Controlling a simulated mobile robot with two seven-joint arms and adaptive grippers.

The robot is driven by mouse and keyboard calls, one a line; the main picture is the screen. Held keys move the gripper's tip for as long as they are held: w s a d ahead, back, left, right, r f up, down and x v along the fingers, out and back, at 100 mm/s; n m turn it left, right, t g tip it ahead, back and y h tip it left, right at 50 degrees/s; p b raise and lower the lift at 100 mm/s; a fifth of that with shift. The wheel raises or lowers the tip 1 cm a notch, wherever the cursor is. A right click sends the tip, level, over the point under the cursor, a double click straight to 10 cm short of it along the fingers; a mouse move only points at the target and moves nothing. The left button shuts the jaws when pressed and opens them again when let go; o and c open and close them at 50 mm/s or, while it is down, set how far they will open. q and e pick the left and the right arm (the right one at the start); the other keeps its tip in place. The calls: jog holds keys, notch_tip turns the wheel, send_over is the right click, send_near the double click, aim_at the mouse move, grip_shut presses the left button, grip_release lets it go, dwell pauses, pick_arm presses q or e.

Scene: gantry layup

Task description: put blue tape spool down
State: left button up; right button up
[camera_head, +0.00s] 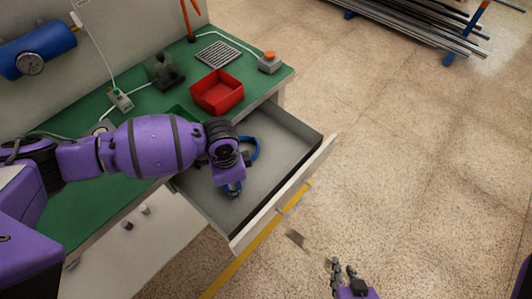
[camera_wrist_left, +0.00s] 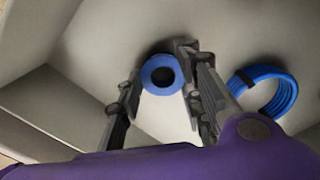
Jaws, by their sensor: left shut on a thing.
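The blue tape spool (camera_wrist_left: 149,78) shows in the left wrist view as a blue ring with a dark hole, between the two fingers of my left gripper (camera_wrist_left: 160,88). In the head view, my left gripper (camera_head: 233,189) is low inside the open grey drawer (camera_head: 285,145), shut on the spool. The gripper mostly hides the spool there. I cannot tell whether the spool touches the drawer floor. My right gripper (camera_head: 344,268) is open and empty, over the floor at the bottom of the head view, away from the drawer.
A blue coil (camera_head: 254,150) lies in the drawer beside my left gripper; it also shows in the left wrist view (camera_wrist_left: 270,90). The drawer's front wall (camera_head: 285,195) is close. A red bin (camera_head: 217,92) stands on the green bench top (camera_head: 85,215). The drawer's right part is clear.

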pick_arm(q)
jog(key=shift+f, duration=0.3)
jog(key=shift+f, duration=0.15)
jog(key=o, duration=1)
jog(key=shift+c, duration=0.2)
notch_tip(320, 180, up, 12)
jog(key=p, duration=0.1)
jog(key=shift+r, duration=0.25)
